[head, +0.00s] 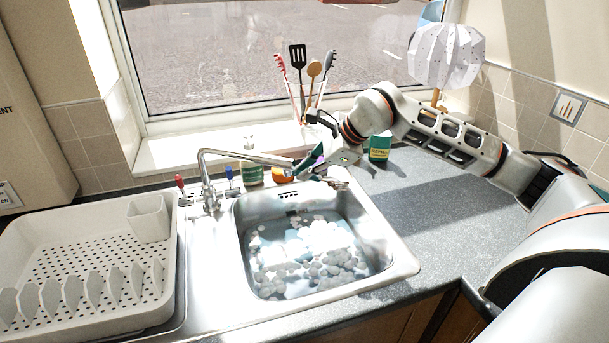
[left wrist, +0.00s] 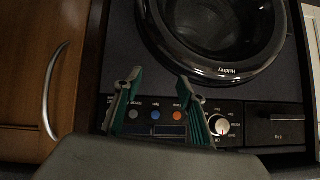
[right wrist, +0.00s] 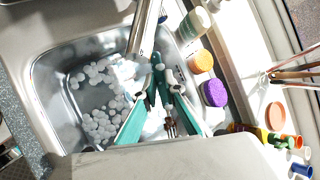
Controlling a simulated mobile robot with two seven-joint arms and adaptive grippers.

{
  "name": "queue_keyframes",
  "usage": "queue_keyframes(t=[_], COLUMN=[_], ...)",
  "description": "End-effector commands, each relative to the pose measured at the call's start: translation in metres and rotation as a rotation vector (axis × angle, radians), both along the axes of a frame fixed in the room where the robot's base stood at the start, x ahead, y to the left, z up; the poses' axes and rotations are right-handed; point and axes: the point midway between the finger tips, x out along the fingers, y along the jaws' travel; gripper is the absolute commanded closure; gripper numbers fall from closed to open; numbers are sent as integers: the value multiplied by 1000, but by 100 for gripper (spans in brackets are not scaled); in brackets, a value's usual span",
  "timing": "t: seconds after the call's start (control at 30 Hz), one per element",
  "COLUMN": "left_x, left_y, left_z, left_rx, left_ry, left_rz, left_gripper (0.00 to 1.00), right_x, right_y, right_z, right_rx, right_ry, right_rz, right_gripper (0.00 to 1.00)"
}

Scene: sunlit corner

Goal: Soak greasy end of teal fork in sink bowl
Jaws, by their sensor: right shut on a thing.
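The sink bowl (head: 402,262) holds water with patches of white foam; it also shows in the right wrist view (right wrist: 52,75). My right gripper (head: 308,168) is above the bowl's back edge, beside the tap spout. In the right wrist view its teal fingers (right wrist: 160,92) are shut on the teal fork (right wrist: 157,68). The fork's brownish tines (right wrist: 171,130) show between the fingers, on the side nearer the wrist. My left gripper (left wrist: 155,100) is open and empty, facing a washing machine.
The tap (head: 210,180) reaches over the bowl from the left. A white dish rack (head: 90,325) stands left. Jars, a green-and-yellow box (head: 379,148) and a utensil holder line the back. The right worktop (head: 425,200) is mostly clear.

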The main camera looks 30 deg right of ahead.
Motion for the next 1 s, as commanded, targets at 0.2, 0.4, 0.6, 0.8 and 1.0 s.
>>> queue_keyframes(t=[0.2, 0.4, 0.6, 0.8, 1.0], left_x=[3, 11, 14, 13, 9], left_y=[-10, -20, -23, -23, -22], left_z=[-6, -1, -8, -23, -40], left_rx=[-16, -26, -31, -30, -27], left_ry=[-16, -52, -63, -59, -47], left_rz=[-12, -39, -44, -44, -41], left_gripper=[60, 60, 60, 60, 60], right_x=[0, 0, 0, 0, -1], right_y=[0, 0, 1, 0, 0], right_z=[-20, -38, -57, -75, -94], right_rx=[1, 1, 1, 0, 0], right_ry=[1, 1, 2, 3, 5], right_rz=[1, 3, 3, 3, 2], right_gripper=[100, 100, 100, 100, 100])
